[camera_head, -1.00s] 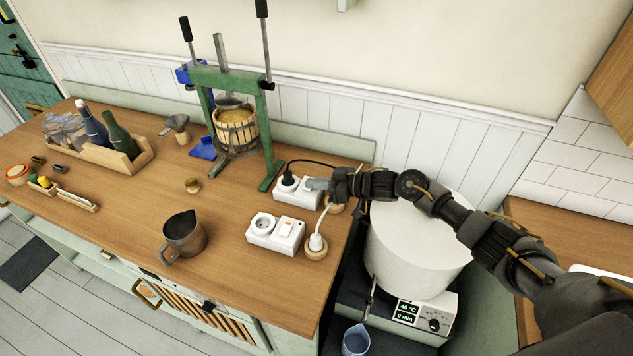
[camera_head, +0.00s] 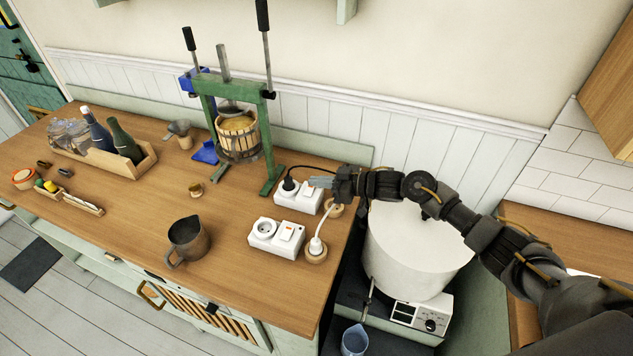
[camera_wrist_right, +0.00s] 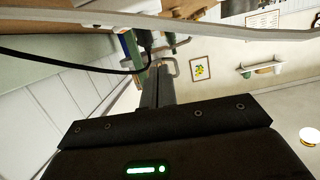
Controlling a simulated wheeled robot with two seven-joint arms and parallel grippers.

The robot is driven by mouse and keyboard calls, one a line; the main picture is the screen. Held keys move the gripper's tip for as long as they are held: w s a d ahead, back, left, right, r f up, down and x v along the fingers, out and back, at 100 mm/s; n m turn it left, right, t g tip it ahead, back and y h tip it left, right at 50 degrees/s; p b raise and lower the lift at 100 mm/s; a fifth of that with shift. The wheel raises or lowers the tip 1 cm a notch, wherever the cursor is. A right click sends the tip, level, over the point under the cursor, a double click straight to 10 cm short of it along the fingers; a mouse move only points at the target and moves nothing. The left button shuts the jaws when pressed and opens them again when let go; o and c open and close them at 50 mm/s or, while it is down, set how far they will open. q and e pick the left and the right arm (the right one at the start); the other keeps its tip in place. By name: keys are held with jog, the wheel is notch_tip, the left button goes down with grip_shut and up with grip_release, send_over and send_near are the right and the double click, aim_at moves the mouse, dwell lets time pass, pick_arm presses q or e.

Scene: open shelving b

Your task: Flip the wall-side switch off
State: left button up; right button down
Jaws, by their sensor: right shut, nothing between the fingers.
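The wall-side socket box (camera_head: 291,197) is white, with a black plug (camera_head: 289,184) in its left part. Its switch, on the right part, is partly covered by my right gripper (camera_head: 318,182), so its position cannot be told. My right gripper is shut and empty, its tips over or at the box's right end; contact cannot be made out. In the right wrist view its shut fingers (camera_wrist_right: 156,86) point away, near a black cable (camera_wrist_right: 80,65). A second white box (camera_head: 275,238) with its own rocker switch lies nearer the counter's front. My left gripper is not in view.
A white pot (camera_head: 417,245) stands on a heater whose display (camera_head: 404,313) is blank. A green press (camera_head: 238,130) and a metal jug (camera_head: 187,240) stand left.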

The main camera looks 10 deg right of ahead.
jog(key=b+v, duration=0.2)
jog(key=v, duration=0.6)
jog(key=shift+s+d+f, duration=0.2)
jog(key=shift+s+f, duration=0.05)
jog(key=shift+s, duration=0.15)
